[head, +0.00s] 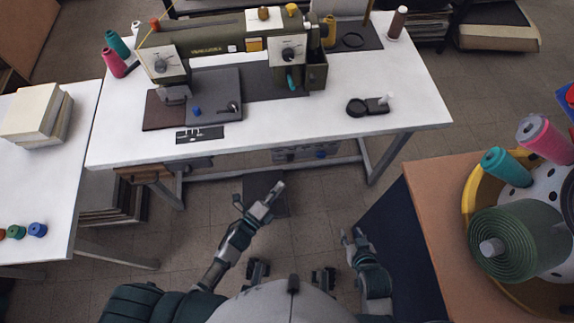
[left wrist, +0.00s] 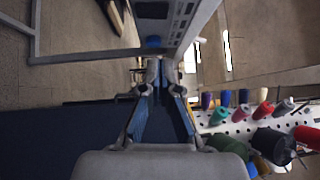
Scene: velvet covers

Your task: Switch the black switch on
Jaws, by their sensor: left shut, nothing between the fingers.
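A grey control panel (head: 305,153) hangs under the front edge of the white table (head: 330,135). It carries a blue knob (head: 320,154) and small dark parts. In the left wrist view the panel (left wrist: 182,12) is at the top, with the blue knob (left wrist: 153,41) near its lower end. I cannot tell for certain which dark part is the black switch. My left gripper (head: 275,189) is shut and empty, in front of and below the panel, apart from it. It also shows in the left wrist view (left wrist: 158,70). My right gripper (head: 351,235) is open and empty, lower right.
A green sewing machine (head: 205,45) stands on the table. A wooden-topped cabinet (head: 430,185) with a yellow spool holder (head: 468,190) is at right. A side table (head: 40,180) is at left. Floor between is clear.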

